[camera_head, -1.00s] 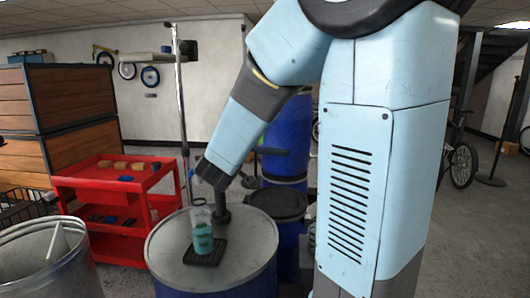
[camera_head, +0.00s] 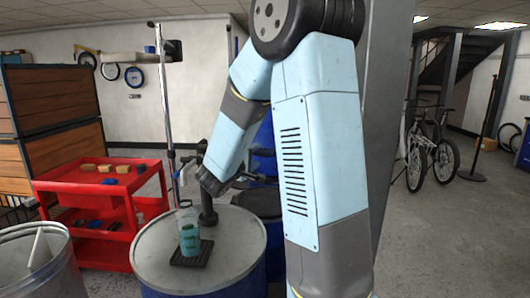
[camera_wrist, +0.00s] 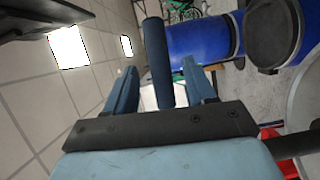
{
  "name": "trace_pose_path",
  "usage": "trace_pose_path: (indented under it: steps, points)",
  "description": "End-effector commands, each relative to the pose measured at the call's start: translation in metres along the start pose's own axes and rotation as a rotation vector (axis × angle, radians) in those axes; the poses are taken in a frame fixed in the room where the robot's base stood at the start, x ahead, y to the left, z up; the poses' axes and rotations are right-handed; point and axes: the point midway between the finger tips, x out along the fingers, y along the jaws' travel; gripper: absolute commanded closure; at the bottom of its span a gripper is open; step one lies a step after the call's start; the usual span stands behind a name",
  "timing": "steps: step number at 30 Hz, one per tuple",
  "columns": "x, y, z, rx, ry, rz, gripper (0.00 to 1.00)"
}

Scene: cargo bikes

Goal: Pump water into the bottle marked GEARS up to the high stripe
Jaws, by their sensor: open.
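A clear bottle (camera_head: 189,238) with a blue-green lower part stands upright on a small black mat (camera_head: 192,253) on a round grey drum lid (camera_head: 225,255). Its marking is unreadable, and I cannot tell the water level from its colouring. A dark pump post (camera_head: 208,207) rises behind the bottle. In the wrist view my gripper (camera_wrist: 160,70) is open, with a dark, rounded handle (camera_wrist: 155,35) showing between its two fingers. I cannot tell whether they touch it. In the head view, my arm ends above and behind the bottle; its fingers are not clear there.
A red cart (camera_head: 95,187) with small blocks stands left of the drum. An open metal bin (camera_head: 35,262) is at the lower left. A dark-lidded blue barrel (camera_head: 258,203) stands behind the drum. Open floor (camera_head: 450,240) and parked bikes (camera_head: 430,155) are at the right.

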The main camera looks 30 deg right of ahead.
Motion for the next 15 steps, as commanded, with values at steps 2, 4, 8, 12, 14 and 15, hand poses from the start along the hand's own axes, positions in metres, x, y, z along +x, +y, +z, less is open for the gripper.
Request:
trace_pose_path:
  steps: [2, 4, 8, 12, 14, 15]
  points:
    - [0.015, -0.001, 0.001, 0.000, -0.003, -0.001, 0.45]
    - [0.027, 0.000, 0.001, 0.000, -0.003, 0.000, 0.45]
    - [0.046, -0.001, 0.001, 0.000, -0.001, -0.001, 0.45]
    - [0.060, 0.000, 0.001, 0.000, 0.000, 0.001, 0.45]
    - [0.063, 0.000, 0.000, 0.000, 0.001, 0.000, 0.45]
    - [0.065, 0.000, 0.001, 0.000, 0.001, 0.000, 0.45]
